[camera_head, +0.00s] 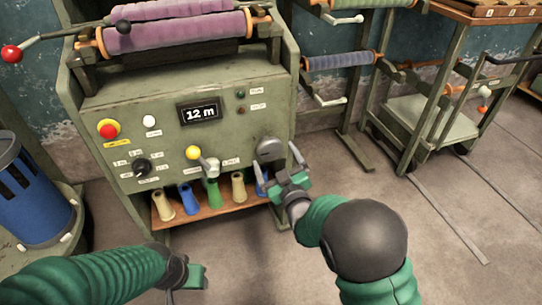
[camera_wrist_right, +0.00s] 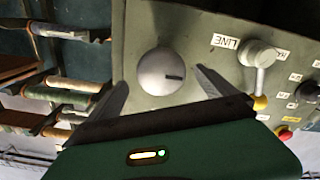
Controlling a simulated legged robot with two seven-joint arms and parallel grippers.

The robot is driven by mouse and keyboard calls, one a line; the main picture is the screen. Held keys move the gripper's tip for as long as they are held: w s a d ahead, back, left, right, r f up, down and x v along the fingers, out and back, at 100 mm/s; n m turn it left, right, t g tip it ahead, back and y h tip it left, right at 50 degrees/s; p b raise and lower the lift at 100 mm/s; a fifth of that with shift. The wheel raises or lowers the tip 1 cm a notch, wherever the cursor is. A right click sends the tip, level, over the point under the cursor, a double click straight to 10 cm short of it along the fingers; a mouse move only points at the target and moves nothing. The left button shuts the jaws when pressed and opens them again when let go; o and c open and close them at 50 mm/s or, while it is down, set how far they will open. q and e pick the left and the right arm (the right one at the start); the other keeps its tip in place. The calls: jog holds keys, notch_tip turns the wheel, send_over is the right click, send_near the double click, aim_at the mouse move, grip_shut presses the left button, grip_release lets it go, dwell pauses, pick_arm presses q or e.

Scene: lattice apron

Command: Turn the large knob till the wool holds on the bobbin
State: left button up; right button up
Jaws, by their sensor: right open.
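The large knob (camera_head: 271,149) is grey and round, low on the right of the green machine's front panel. In the right wrist view the knob (camera_wrist_right: 163,71) shows a dark pointer mark toward the right. My right gripper (camera_head: 277,157) is open, its fingers on either side of the knob in the wrist view; I cannot tell whether they touch it. The bobbin wound with purple wool (camera_head: 175,34) lies across the top of the machine. A display (camera_head: 200,112) reads 12 m. My left gripper (camera_head: 190,276) is low in the head view, away from the panel; its opening is unclear.
A pale lever (camera_head: 209,166) sits left of the knob, with a red button (camera_head: 108,129) and a black dial (camera_head: 142,168) further left. A shelf (camera_head: 163,224) below holds several coloured cones. A blue bin (camera_head: 32,195) stands at left. The floor at right is mostly clear.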

aim_at(271, 152)
jog(key=b+x, duration=0.1)
jog(key=x, duration=0.3)
jog(key=shift+a+f, duration=0.1)
jog(key=shift+a, duration=0.1)
jog(key=shift+w+a, duration=0.1)
jog(key=shift+a, duration=0.05)
jog(key=c, duration=1.4)
